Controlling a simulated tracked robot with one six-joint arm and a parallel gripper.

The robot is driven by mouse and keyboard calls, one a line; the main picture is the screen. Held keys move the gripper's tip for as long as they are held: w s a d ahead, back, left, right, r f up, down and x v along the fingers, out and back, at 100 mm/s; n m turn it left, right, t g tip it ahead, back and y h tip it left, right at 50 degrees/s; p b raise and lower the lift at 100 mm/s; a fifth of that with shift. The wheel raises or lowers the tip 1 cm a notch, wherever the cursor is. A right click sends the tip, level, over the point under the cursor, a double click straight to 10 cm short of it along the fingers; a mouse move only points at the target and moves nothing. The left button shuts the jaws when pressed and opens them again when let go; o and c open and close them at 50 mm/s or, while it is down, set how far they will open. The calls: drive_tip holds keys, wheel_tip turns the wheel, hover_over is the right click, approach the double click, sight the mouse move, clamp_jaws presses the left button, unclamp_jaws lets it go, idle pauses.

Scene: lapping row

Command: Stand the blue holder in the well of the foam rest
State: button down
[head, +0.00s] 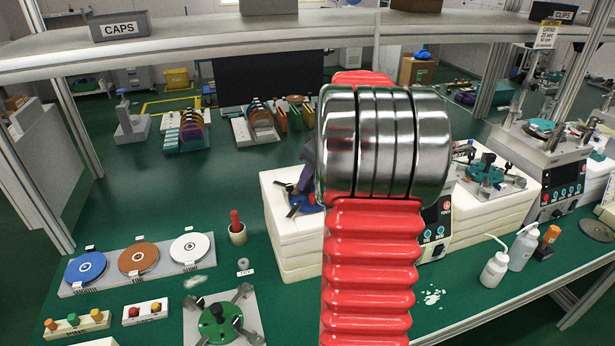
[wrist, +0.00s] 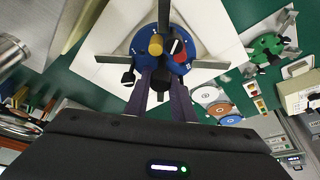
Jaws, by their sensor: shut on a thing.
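The blue holder (wrist: 172,42) is a round blue disc with black and grey arms, a yellow knob and a red-and-black knob. My gripper (wrist: 165,84), with dark purple fingers, is shut on its near black part. In the head view the holder (head: 303,199) shows beside my red arm, which hides its right side. The white foam rest (head: 290,248) is a stack of foam slabs under it; it also shows in the wrist view (wrist: 112,48). The holder covers the middle of the foam, so the well is hidden. I cannot tell whether the holder touches the foam.
A green holder (head: 215,322) stands on a grey plate at the front. A tray with blue, orange and white discs (head: 138,260) lies left. A beige cup with a red tool (head: 237,233) stands near the foam. Another foam stack with a teal holder (head: 486,176) and bottles (head: 495,268) are right.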

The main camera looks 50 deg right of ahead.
drive_tip(key=shift+f, duration=0.65)
drive_tip(key=c, duration=1.4)
unclamp_jaws()
drive_tip(key=shift+f, duration=0.1)
drive_tip(key=shift+c, duration=0.2)
drive_tip(key=a+v, duration=0.1)
drive_tip(key=v, duration=1.2)
drive_tip(key=shift+d+r, duration=0.45)
drive_tip(key=shift+d, duration=0.05)
